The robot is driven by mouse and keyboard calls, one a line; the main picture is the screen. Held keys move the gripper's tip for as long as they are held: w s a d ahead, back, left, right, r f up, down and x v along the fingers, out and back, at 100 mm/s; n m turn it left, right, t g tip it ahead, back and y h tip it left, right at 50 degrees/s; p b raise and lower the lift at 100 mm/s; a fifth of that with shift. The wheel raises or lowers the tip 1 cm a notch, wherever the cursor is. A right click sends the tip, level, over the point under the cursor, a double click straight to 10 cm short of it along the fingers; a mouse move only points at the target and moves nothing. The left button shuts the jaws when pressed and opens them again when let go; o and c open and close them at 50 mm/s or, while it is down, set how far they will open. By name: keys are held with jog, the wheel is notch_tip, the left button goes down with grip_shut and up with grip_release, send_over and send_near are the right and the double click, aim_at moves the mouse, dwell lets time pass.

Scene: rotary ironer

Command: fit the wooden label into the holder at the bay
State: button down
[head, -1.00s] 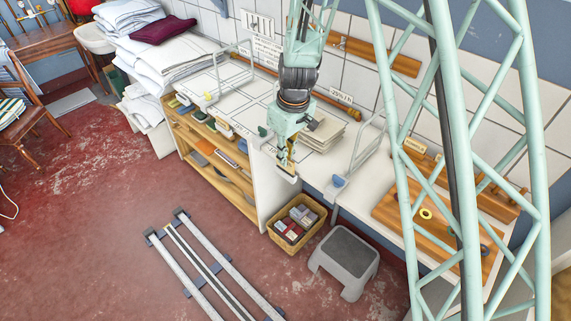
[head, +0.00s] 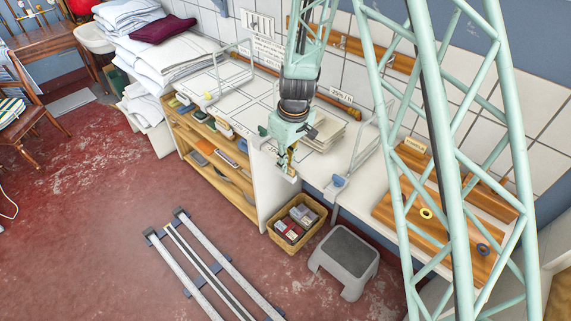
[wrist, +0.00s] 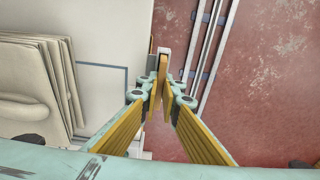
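My gripper (head: 289,168) hangs over the front edge of the white counter (head: 318,173), near the end of the wooden shelf unit. In the wrist view its yellow-padded fingers (wrist: 161,98) are close together on a thin tan wooden piece, the wooden label (wrist: 163,78), seen nearly edge-on. A small whitish piece (wrist: 164,54), perhaps the holder, shows just beyond the label by the counter edge. I cannot tell whether the label touches it. In the head view the label and the holder are too small and partly covered to make out clearly.
A wire rack (head: 362,145) stands to the right. A basket of boxes (head: 297,222) and a grey step stool (head: 344,260) stand on the floor below.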

jog(key=shift+f, duration=0.15)
jog(key=c, duration=2.9)
grip_release()
jog(key=shift+o, duration=0.2)
jog(key=shift+r, duration=0.2)
notch_tip(320, 180, up, 12)
jog(key=s+d, duration=0.1)
jog(key=shift+p, duration=0.4)
